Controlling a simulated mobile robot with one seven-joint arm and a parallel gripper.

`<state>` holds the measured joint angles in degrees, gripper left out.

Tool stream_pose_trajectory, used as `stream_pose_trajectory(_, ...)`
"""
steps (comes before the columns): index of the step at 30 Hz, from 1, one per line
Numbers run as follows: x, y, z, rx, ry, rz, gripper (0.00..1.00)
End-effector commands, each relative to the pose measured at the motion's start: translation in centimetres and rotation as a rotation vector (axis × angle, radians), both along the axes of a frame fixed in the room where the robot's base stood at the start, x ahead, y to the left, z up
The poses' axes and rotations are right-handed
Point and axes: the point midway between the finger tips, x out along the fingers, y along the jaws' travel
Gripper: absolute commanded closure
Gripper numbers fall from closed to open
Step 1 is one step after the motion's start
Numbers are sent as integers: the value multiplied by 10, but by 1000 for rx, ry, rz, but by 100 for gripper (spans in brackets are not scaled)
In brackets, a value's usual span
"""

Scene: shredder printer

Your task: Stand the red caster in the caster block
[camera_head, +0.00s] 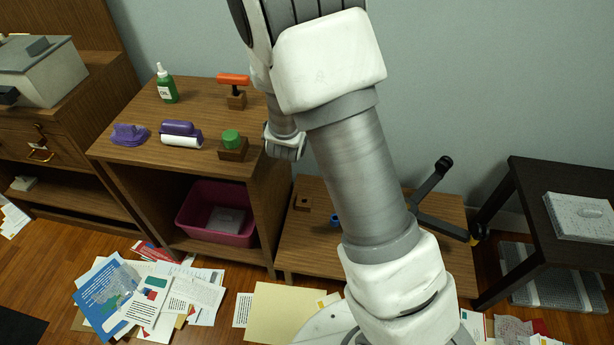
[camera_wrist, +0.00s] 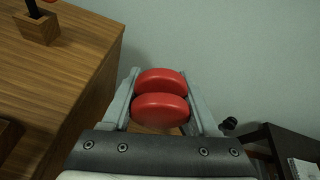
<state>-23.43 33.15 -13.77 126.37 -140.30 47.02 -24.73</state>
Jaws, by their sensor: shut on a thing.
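The red caster, a pair of rounded red wheels (camera_wrist: 160,95), sits between the two grey fingers of my gripper (camera_wrist: 161,100) in the wrist view. The fingers are shut on it, one on each side. The caster's stem is not visible. In the head view my arm hides the caster and the fingers. A small wooden block with a dark opening (camera_head: 303,202) on the low table looks like the caster block. It appears empty. The caster is held in the air, apart from this block.
A blue piece (camera_head: 335,219) is partly hidden by my arm. The wooden cabinet (camera_head: 200,98) holds a green bottle (camera_head: 166,86), purple items (camera_head: 181,131), a green-topped block (camera_head: 232,149) and an orange-handled tool (camera_head: 233,80). A black bent part (camera_head: 434,178) lies on the low table (camera_head: 300,250).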

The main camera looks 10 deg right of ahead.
Motion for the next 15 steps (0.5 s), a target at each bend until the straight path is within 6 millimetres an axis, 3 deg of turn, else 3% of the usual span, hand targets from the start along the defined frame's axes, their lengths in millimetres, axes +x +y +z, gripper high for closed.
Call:
stream_pose_trajectory(1,10,-1,-16,-4,3,-10,100)
stream_pose_trajectory(6,39,-3,-58,-8,1,-37,100)
stream_pose_trajectory(15,79,-8,-142,-13,-2,-73,100)
